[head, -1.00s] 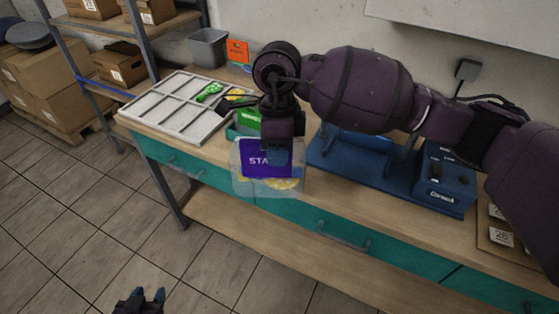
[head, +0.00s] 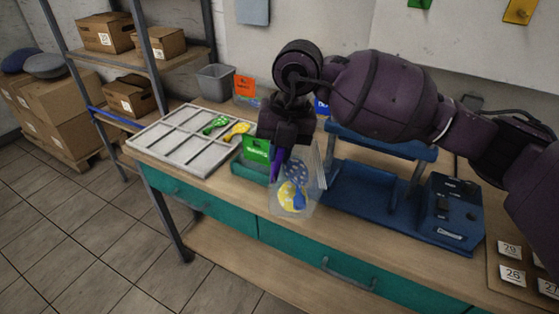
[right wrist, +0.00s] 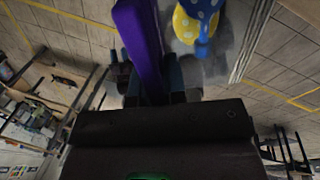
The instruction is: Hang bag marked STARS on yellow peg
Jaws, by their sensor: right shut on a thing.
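My right gripper (head: 282,148) is shut on the purple header card (head: 277,163) of a clear bag (head: 309,192). The bag holds yellow and blue dotted balloons and hangs tilted in front of the table's front edge. The card is nearly edge-on, so its lettering is hidden now; it read "STA" in the earlier head view. The purple card (right wrist: 138,45) also rises from the jaws in the right wrist view, beside the balloons (right wrist: 196,22). A yellow piece (head: 521,10) is on the wall panel at the top right, cut off by the frame; I cannot make out a peg there.
A white divided tray (head: 170,150) with green and yellow items lies on the table's left. A green-labelled bag (head: 257,148) stands behind my gripper. A blue machine (head: 450,210) stands to the right, beside a board of numbered cards (head: 510,273). A green piece (head: 419,3) is on the wall.

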